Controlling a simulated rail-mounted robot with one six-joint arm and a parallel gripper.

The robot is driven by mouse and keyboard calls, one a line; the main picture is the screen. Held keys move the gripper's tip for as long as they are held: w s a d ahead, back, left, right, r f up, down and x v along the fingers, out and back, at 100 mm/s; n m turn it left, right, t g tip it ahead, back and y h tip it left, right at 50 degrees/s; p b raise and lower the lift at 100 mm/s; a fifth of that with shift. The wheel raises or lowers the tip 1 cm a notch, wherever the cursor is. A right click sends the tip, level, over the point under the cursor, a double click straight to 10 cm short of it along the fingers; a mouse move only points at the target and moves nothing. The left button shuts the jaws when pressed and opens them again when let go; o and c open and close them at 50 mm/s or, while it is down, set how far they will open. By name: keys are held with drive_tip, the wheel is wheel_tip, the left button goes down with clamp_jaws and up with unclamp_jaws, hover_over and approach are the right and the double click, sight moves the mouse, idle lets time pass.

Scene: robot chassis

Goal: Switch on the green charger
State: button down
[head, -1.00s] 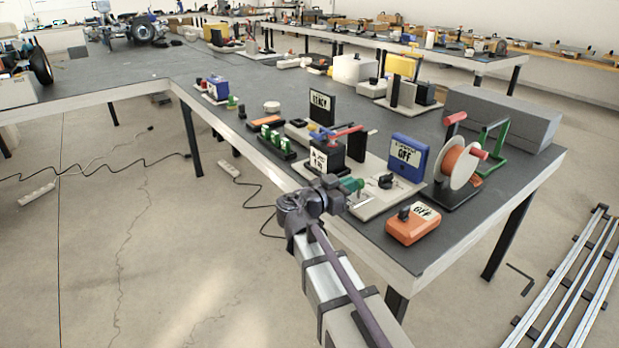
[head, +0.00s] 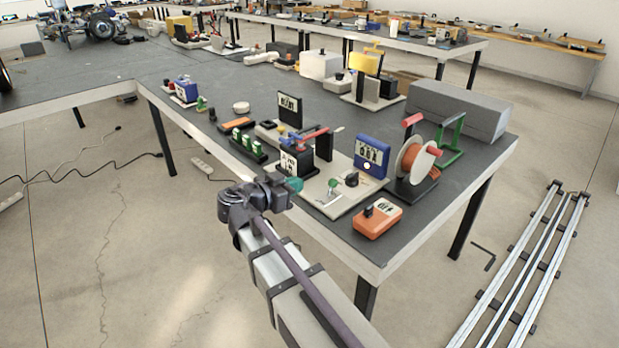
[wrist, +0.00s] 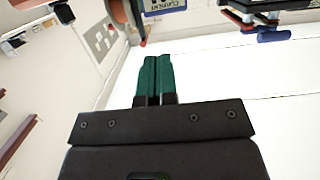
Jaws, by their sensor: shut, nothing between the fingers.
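I cannot tell for certain which thing is the green charger. A black rack with several green blocks (head: 246,147) sits near the table's front edge in the head view. A small green piece (head: 202,104) stands farther left, beside a blue box. My gripper (head: 293,185) is at the table's front edge, just left of the pale board (head: 342,207) and below a black box. It appears apart from them. In the wrist view its green fingers (wrist: 154,80) are shut together with nothing between them.
A blue labelled box (head: 372,154) with a bright spot at its foot, an orange labelled box (head: 377,218) and an orange spool (head: 417,160) crowd the table's right part. A grey block (head: 460,110) stands behind. Open floor lies in front.

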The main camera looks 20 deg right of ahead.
drive_tip(key=a, duration=0.1)
drive_tip(key=a+r, duration=0.1)
drive_tip(key=s+a+p, duration=0.1)
drive_tip(key=shift+s+a+r, duration=0.1)
drive_tip(key=shift+a+r, duration=0.2)
drive_tip(key=shift+r, duration=0.05)
drive_tip(key=s+a+f+n+g+y, duration=0.2)
drive_tip(key=s+f+n+g+y, duration=0.1)
drive_tip(key=s+f+n+y, duration=0.45)
drive_tip(key=s+a+f+n+g+y, duration=0.2)
drive_tip(key=s+a+f+n+y, duration=0.1)
drive_tip(key=s+f+n+y, duration=0.4)
wheel_tip(320, 180, up, 16)
drive_tip(key=d+p, duration=0.2)
drive_tip(key=p, duration=1.3)
drive_tip(key=shift+w+y, duration=0.2)
drive_tip(key=shift+y, duration=0.15)
